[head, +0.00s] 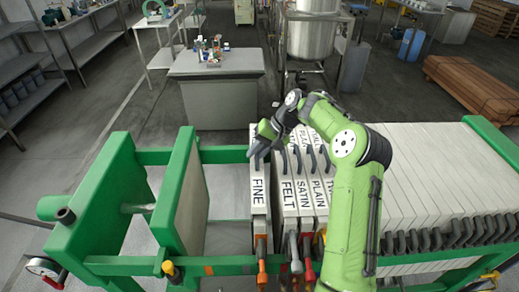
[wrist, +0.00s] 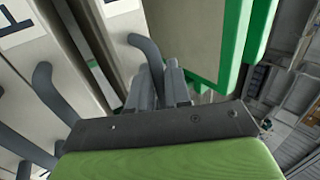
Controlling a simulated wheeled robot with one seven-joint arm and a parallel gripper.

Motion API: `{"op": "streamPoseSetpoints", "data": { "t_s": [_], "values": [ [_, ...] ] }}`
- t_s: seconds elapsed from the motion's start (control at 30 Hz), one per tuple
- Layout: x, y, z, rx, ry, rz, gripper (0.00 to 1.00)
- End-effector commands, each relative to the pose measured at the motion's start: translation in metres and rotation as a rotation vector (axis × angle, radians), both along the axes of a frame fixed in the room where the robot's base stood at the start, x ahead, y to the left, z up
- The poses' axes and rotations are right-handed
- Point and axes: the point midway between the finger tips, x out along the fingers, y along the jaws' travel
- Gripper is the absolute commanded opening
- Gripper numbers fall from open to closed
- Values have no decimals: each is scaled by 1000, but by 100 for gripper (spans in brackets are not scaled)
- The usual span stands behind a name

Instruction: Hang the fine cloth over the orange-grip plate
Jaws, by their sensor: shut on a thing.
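The fine cloth (head: 258,190) is a pale narrow piece labelled FINE. It stands upright in the press, left of the other labelled pieces. An orange grip (head: 262,272) shows at its near end; the orange-grip plate itself is hard to tell apart from the cloth. My gripper (head: 256,160) is at the top of the FINE piece. In the wrist view the fingers (wrist: 160,88) are closed around the lower end of a dark grey curved handle (wrist: 147,52). The narrow pale piece (wrist: 125,20) is just beyond. The cloth's lower part is hidden.
Pieces labelled FELT (head: 288,192), SATIN (head: 304,190) and PLAIN (head: 320,188) stand close on the right, with curved handles. A green press plate (head: 182,195) stands left, with an open gap between it and the FINE piece. Green rails (head: 120,264) run along the front.

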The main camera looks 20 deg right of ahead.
Motion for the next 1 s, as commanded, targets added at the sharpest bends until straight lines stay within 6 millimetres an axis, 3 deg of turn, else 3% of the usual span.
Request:
{"op": "streamPoseSetpoints", "data": {
  "t_s": [0.13,0.47,0.5,0.67,1.0],
  "values": [
    [1,3,-10,0,-2,2,0],
    [2,4,-12,0,-2,2,0],
    [2,4,-12,0,-2,2,24],
    [2,3,-12,1,-1,2,48],
    [1,-1,-7,-1,-2,-1,48]
  ]
}}
